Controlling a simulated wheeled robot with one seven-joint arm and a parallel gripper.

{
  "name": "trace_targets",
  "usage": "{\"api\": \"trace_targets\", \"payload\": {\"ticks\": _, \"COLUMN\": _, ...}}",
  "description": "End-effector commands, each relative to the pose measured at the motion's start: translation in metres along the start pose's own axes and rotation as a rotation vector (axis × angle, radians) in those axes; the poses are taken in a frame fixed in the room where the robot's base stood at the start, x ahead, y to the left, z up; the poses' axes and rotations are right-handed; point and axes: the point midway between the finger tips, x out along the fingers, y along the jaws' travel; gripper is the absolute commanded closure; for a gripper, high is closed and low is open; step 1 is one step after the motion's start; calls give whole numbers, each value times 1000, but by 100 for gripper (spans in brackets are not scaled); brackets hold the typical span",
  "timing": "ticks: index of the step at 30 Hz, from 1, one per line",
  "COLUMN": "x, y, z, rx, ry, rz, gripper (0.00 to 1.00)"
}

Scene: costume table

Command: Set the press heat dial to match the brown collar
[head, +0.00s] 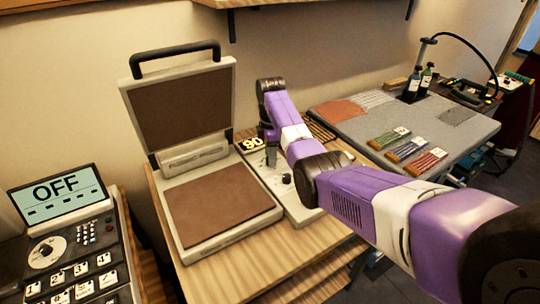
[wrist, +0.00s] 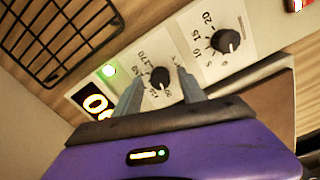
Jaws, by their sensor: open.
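The heat press (head: 205,150) stands open on a wooden table, with brown pads on its lid and base. Its control panel (head: 292,207) has a lit display (head: 251,144) reading 90. In the wrist view, the heat dial (wrist: 160,77) is a black knob with a white pointer line on a scale of larger numbers, including 270. My gripper (wrist: 163,82) is open, its fingertips on either side of this knob; I cannot tell whether they touch it. My gripper also shows in the head view (head: 271,155), beside the display. I cannot identify a brown collar.
A second knob (wrist: 225,42) with a scale to 20 sits beside the heat dial. A green lamp (wrist: 108,70) is lit near the display. A wire rack (wrist: 55,35) lies close by. A grey board (head: 445,140) holds cloths and labelled swatches. A console (head: 75,245) reads OFF.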

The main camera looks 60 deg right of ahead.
Motion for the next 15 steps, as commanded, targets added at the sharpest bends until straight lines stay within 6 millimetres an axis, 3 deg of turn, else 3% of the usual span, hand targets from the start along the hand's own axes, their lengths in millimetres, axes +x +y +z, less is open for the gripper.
{"api": "trace_targets", "payload": {"ticks": 11, "x": 7, "y": 0, "z": 0, "rx": 0, "ry": 0, "rz": 0, "gripper": 53}}
{"api": "trace_targets", "payload": {"ticks": 15, "x": 6, "y": 0, "z": 0, "rx": 0, "ry": 0, "rz": 0, "gripper": 81}}
